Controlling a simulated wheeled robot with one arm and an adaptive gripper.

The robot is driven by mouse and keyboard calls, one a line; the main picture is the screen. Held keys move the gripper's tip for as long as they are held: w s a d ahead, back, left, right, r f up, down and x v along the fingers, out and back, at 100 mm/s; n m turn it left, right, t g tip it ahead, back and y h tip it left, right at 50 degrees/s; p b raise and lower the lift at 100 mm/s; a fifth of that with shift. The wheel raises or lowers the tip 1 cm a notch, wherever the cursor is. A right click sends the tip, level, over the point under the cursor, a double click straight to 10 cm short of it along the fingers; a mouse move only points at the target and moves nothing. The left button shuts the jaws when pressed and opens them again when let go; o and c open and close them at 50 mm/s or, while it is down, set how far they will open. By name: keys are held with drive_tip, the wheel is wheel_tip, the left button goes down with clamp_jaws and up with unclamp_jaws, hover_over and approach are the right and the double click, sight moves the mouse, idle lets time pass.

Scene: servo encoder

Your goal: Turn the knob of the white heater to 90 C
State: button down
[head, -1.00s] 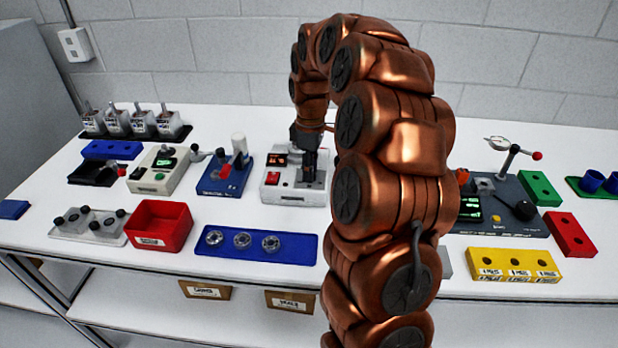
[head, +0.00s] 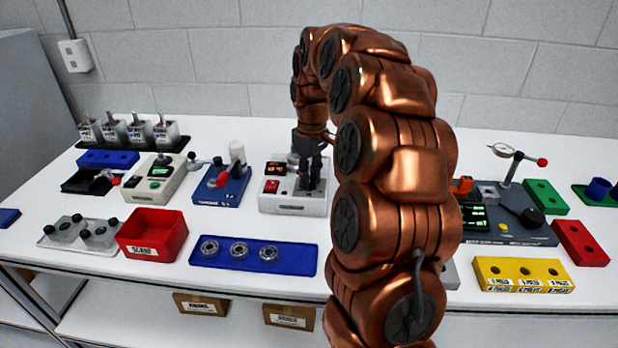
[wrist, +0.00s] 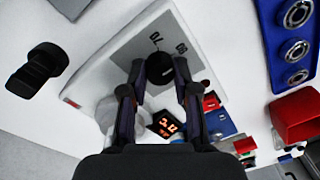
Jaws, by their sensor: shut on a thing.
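The white heater (head: 290,205) stands in the middle of the bench, with an orange-lit display (head: 275,168) and a red switch (head: 271,186). My gripper (head: 311,181) reaches down over its right part. In the wrist view its black round knob (wrist: 160,68) sits on a grey dial plate (wrist: 135,52) with printed marks, of which 70 and 90 are legible. My gripper (wrist: 160,80) is shut on the knob, one finger on each side. The orange display (wrist: 166,127) is tilted in this view and its digits are not clearly legible. The knob's pointer is not clear.
A blue device (head: 221,187) with a red-knobbed lever stands left of the heater. A blue tray (head: 300,262) with rings lies in front, beside a red bin (head: 155,236). My arm covers the bench right of the heater. A dark gauge stand (head: 520,232) is farther right.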

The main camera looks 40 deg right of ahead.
sight(311, 178)
drive_tip(key=c, duration=0.9)
unclamp_jaws()
drive_tip(key=shift+o, duration=0.2)
wheel_tip(311, 178, up, 12)
drive_tip(key=shift+d, duration=0.3)
drive_tip(key=shift+a, duration=0.1)
